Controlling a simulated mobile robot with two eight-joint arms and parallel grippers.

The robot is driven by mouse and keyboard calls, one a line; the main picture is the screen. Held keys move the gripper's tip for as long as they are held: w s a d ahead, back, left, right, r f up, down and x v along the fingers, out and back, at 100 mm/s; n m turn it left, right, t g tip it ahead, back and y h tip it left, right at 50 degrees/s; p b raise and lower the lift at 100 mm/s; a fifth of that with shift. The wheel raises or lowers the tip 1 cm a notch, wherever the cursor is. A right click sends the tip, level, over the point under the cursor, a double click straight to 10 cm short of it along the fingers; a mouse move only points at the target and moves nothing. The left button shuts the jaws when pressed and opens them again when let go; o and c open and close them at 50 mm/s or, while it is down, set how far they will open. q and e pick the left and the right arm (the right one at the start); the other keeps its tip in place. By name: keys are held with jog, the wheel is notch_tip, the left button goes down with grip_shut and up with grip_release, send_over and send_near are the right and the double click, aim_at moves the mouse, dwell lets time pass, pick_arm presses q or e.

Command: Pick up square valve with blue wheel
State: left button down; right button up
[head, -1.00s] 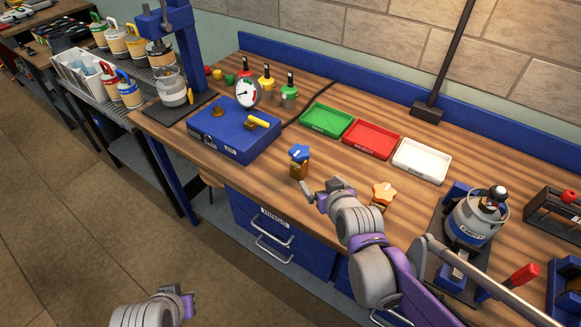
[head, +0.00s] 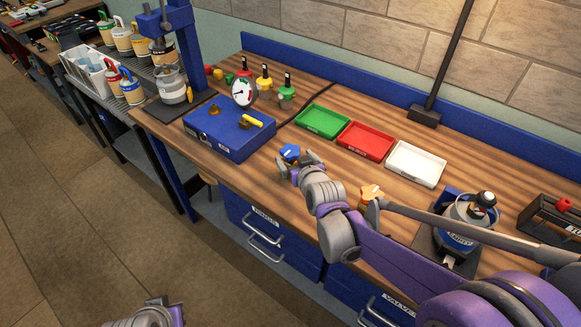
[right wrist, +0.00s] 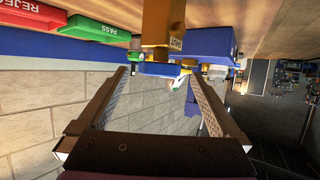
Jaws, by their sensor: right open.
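The valve with the blue wheel (head: 290,153) stands on the wooden bench, its body mostly hidden behind my right gripper in the head view. In the right wrist view, which is upside down, its brass square body (right wrist: 162,24) hangs from the top and its blue wheel (right wrist: 160,69) shows between the fingertips. My right gripper (head: 299,165) is open, with the fingers (right wrist: 157,75) apart on either side of the valve and no clear contact. My left arm's end (head: 160,312) is at the bottom edge, with its fingers not clearly visible.
A valve with an orange wheel (head: 371,192) stands close to my right forearm. A blue case (head: 226,141) lies left of the gripper. Green (head: 322,122), red (head: 365,141) and white (head: 415,164) trays lie behind. A gas canister (head: 455,232) stands at right.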

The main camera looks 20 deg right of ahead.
aim_at(290, 152)
jog(key=x, duration=0.5)
jog(key=shift+f, duration=0.1)
grip_shut()
dwell(0.4)
